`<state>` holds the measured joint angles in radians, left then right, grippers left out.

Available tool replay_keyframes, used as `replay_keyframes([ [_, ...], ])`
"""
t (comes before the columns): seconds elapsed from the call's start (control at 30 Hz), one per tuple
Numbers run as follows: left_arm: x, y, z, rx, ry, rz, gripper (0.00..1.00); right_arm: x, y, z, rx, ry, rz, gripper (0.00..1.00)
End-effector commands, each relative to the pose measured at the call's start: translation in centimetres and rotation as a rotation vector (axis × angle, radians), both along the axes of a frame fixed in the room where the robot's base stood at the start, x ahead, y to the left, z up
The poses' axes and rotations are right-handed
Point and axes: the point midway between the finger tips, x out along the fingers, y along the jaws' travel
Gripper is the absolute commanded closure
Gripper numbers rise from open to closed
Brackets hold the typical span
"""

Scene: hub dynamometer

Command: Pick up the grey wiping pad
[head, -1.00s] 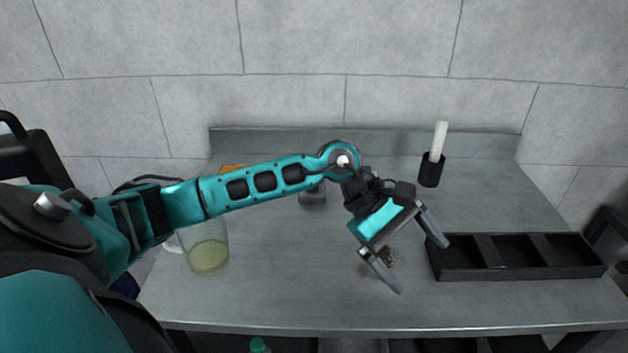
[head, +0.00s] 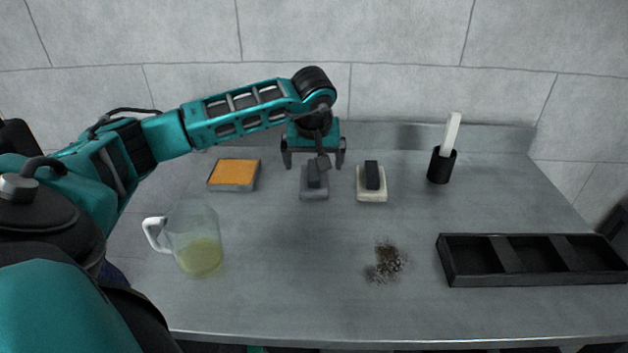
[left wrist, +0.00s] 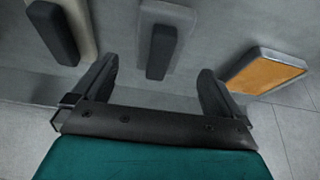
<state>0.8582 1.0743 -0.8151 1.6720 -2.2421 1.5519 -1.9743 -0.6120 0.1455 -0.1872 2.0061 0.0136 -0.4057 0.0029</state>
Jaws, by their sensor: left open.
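The grey wiping pad (head: 314,190) lies flat on the grey table, with a dark upright grip block on top. It also shows in the left wrist view (left wrist: 178,17), ahead of and between my fingers. My left gripper (head: 313,165) is open and empty at the back of the table, just behind and above the pad. Its two fingers also show in the left wrist view (left wrist: 156,88), apart from the pad. A white pad (head: 372,192) with a similar dark grip sits just right of the grey one. My right gripper is in neither view.
An orange-topped sponge (head: 234,174) lies left of the pad. A jug (head: 198,236) with yellowish liquid stands at front left. Dark crumbs (head: 386,262) lie front centre. A black compartment tray (head: 535,277) and a black holder (head: 441,166) with a white handle are at right.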

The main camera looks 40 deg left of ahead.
Motion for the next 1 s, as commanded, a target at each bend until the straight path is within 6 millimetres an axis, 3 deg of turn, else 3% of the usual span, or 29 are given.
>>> replay_keyframes([
  [0.33,1.5,1.2,-4.2,-0.003,0.001,0.001,0.0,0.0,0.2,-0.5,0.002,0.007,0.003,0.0],
  [0.67,1.8,1.5,-4.8,-0.001,-0.001,-0.001,0.0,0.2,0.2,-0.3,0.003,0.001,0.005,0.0],
  [1.0,1.8,1.5,-4.7,-0.001,-0.001,-0.001,0.32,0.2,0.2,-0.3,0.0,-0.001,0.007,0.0],
])
